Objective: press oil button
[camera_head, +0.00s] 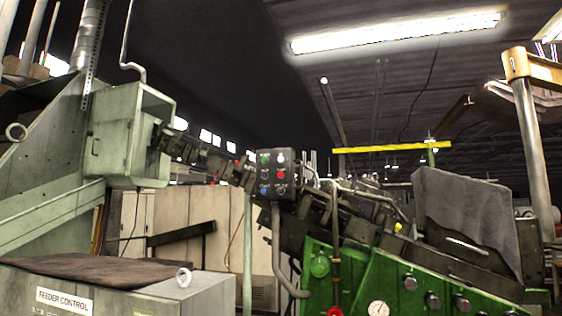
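A dark control box (273,173) with several push buttons stands on a post near the middle of the view. A green button (264,158) is at its upper left, a red button (281,175) at the right of the middle row and a blue button (264,189) at the lower left. The labels are too small to read, so I cannot tell which one is the oil button. Neither my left gripper nor my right gripper is in view.
A grey cabinet (150,305) marked "FEEDER CONTROL" stands at the lower left, with a brown cloth (100,269) on top. The green machine body (352,272) with knobs and a gauge (378,309) fills the lower right. A grey cloth (465,215) hangs over the machine.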

